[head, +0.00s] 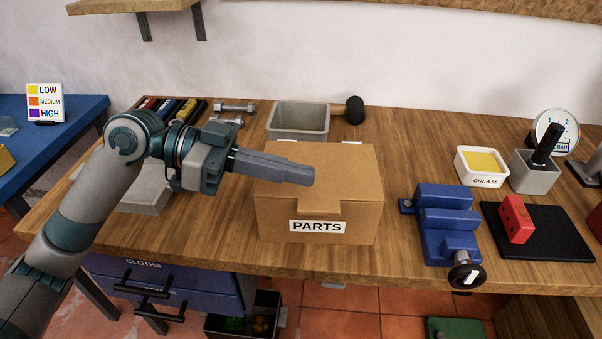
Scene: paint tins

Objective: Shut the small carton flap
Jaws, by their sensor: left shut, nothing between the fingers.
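A brown carton (350,210) with a white PARTS label stands on the wooden workbench, near its front edge. Its top flap (345,165) lies flat across the top, and a small tab hangs at the front above the label. My left gripper (308,175) reaches in from the left, shut and empty, with its fingertips over the carton's top. I cannot tell whether the fingers touch the flap. The gripper hides part of the flap's left side. My right gripper is not in view.
A grey bin (298,121) and a black mallet (354,111) lie behind the carton. A blue vise (445,222) stands close to its right. A grease tub (482,165) and a red block (515,220) on a black mat are farther right.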

